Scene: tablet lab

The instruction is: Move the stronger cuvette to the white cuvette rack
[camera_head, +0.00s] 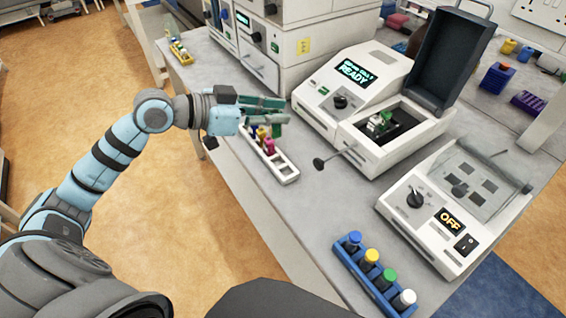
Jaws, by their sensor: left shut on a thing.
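The white cuvette rack (287,174) lies on the bench left of the instruments; its near slots look empty. Small cuvettes with purple and yellow (261,133) and magenta (269,146) colours show at its far part, below my gripper. My left gripper (280,110) is over the rack's far end, shut on a small cuvette, which its fingers mostly hide. I cannot tell whether the held cuvette touches the rack. A green-and-white item (379,123) sits in the open chamber of the instrument reading READY (352,78). My right gripper is not in view.
The instrument's dark lid (452,50) stands open, and a knobbed rod (319,163) sticks out toward the rack. A device reading OFF (415,215) and a blue rack (346,262) of capped bottles stand nearer. Stacked cabinets (262,68) are behind my gripper.

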